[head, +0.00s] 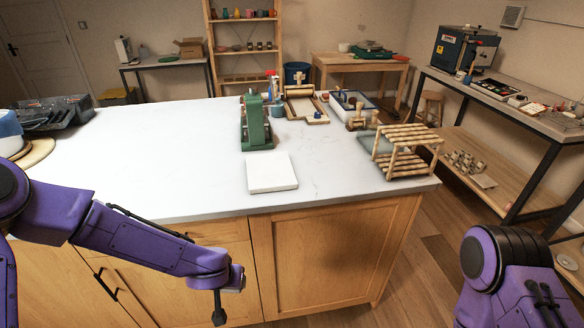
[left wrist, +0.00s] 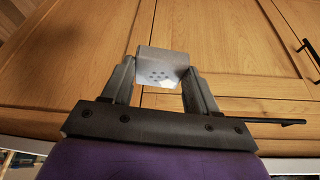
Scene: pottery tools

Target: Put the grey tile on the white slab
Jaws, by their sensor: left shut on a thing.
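The grey tile (left wrist: 162,64) shows in the left wrist view as a small pale grey piece with a cluster of dark dots or holes. My left gripper (left wrist: 160,78) is shut on it, one finger at each side. In the head view my left arm reaches low in front of the wooden cabinet, below the countertop. The tile cannot be made out clearly there. The white slab (head: 271,172) lies flat near the front edge of the counter, with nothing on it. My right arm shows at the lower right of the head view, but its gripper is out of frame.
A green press (head: 257,128) stands just behind the slab on the white countertop (head: 170,150). A wooden rack (head: 405,150) stands to the right. The counter left of the slab is clear. The cabinet (head: 330,250) front is close to my left gripper.

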